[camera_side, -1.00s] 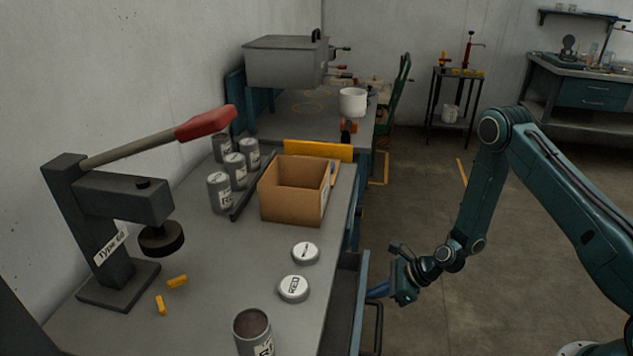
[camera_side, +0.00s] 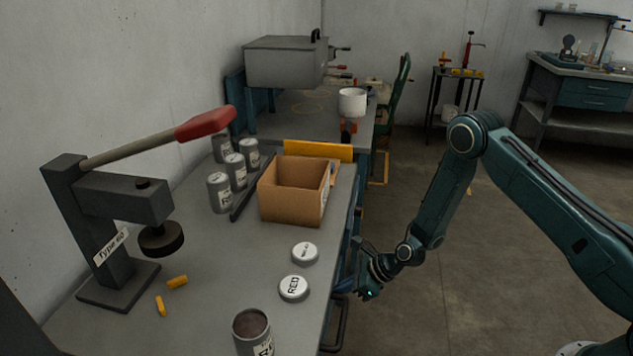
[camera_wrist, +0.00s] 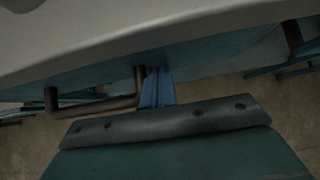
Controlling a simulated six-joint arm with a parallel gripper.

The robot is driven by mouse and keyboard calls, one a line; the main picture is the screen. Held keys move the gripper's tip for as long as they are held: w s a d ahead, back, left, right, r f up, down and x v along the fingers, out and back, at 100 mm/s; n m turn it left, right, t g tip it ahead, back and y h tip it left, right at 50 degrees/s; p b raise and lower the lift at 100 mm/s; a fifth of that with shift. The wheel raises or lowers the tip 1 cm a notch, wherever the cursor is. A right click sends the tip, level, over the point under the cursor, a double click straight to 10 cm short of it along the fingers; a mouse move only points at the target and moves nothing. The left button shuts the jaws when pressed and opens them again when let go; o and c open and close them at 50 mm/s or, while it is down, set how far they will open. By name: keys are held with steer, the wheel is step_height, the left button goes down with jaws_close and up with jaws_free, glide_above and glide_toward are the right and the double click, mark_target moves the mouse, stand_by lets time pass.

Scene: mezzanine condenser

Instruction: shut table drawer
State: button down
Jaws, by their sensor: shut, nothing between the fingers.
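The table drawer sits under the front edge of the grey table (camera_side: 215,295). In the side view its dark handle (camera_side: 337,326) stands close to the table edge, and no open drawer interior shows. In the wrist view the teal drawer front (camera_wrist: 90,80) lies under the tabletop edge, with the handle (camera_wrist: 95,106) on it. My gripper (camera_side: 346,286) is shut and empty, its blue fingers pointing at the drawer front. In the wrist view the fingertips (camera_wrist: 156,72) are at the front beside the handle's right end. Exact contact is hard to tell.
On the table are a cardboard box (camera_side: 287,203), two white lids, several grey cans, an open can (camera_side: 252,330) at the front edge and a press (camera_side: 110,220) with a red lever. The floor (camera_side: 480,270) right of the table is open.

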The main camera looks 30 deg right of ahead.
steer(key=shift+w+a+r, duration=0.2)
steer(key=shift+a, duration=0.1)
steer(key=s+d+r, duration=0.6)
steer(key=s+d, duration=0.2)
steer(key=shift+s+d+r, duration=0.15)
steer(key=shift+d+r, duration=0.1)
steer(key=shift+r, duration=0.1)
